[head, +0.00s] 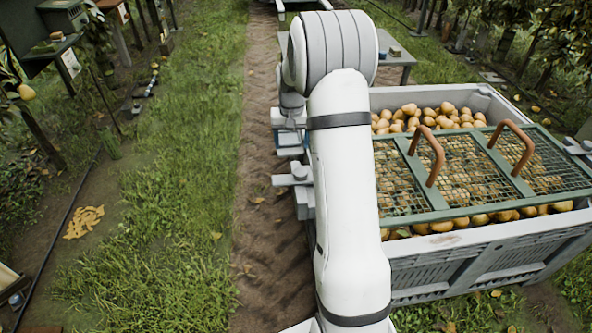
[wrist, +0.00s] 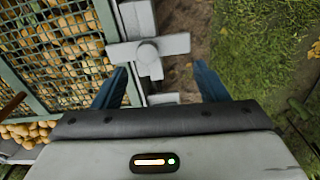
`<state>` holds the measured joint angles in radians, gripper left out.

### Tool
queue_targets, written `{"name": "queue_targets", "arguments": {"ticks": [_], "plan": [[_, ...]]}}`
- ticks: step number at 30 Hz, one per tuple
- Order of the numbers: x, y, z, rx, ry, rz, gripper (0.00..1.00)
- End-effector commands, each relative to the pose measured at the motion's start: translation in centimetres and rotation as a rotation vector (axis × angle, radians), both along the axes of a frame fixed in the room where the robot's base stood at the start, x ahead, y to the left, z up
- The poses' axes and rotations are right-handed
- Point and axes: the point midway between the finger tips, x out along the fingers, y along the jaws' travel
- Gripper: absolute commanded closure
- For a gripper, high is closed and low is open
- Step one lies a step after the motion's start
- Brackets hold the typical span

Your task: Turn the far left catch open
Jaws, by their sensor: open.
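A pale grey catch (head: 293,180) is on the left rim of the crate, beside the green mesh lid (head: 398,218). In the wrist view the catch (wrist: 148,50) has a round knob and a bar lying crosswise over the rim, its left end at the edge of the lid (wrist: 90,90). My gripper (head: 289,145) is beyond this catch in the head view, partly hidden by my arm. In the wrist view my gripper (wrist: 160,82) has its blue fingers spread apart, one on each side of the rim. The catch lies above the gap between the fingertips; nothing is gripped.
The grey crate (head: 480,262) is full of pears (head: 430,117). Two brown handles (head: 430,158) stand up from the lid. Another catch (head: 580,148) shows at the right rim. A table (head: 398,55) stands behind. The dirt track (head: 265,250) left of the crate is clear.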

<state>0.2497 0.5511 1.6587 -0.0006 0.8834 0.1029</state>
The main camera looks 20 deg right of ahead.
Motion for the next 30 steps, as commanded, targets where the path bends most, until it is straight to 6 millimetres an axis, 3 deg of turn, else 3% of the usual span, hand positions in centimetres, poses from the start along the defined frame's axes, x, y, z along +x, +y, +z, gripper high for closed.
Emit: {"name": "queue_targets", "arguments": {"ticks": [1,3,7,12,24,30], "plan": [[1.1,-1.2,-2.8,0.004,0.015,-0.02,0.33],[2.3,-2.4,-5.3,0.007,0.025,-0.041,0.33],[3.6,-4.1,-8.7,0.011,0.039,-0.071,0.33],[4.3,-5.0,-10.9,0.014,0.045,-0.087,0.33],[4.3,-4.9,-16.6,0.015,0.048,-0.087,0.33],[4.3,-4.9,-18.3,0.014,0.047,-0.086,0.33]]}}
